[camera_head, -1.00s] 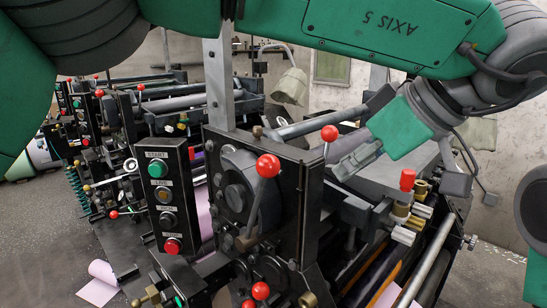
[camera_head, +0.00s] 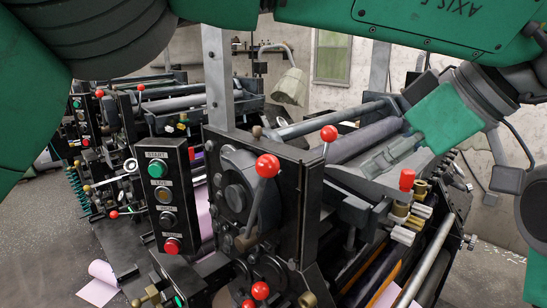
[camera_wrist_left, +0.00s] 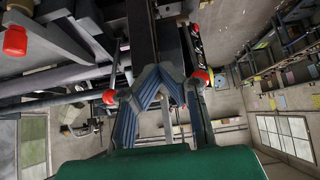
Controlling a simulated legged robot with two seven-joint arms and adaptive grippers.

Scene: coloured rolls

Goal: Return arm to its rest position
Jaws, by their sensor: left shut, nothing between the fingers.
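My left arm arches across the top of the head view. Its left gripper (camera_head: 378,163) hangs over the top of the black printing machine (camera_head: 290,205), at the right of the red-knobbed lever (camera_head: 329,134). In the left wrist view the blue-grey fingers (camera_wrist_left: 158,72) meet at their tips, with nothing between them. From the head view I cannot tell how far above the machine the fingers are. My right gripper is not in view.
A control panel (camera_head: 167,197) with coloured buttons stands on the machine's near side. A red knob (camera_head: 407,179) and brass fittings sit below the gripper at the right. A grey post (camera_head: 218,83) rises behind. A pink roll (camera_head: 102,272) lies at the lower left. Floor at the right is clear.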

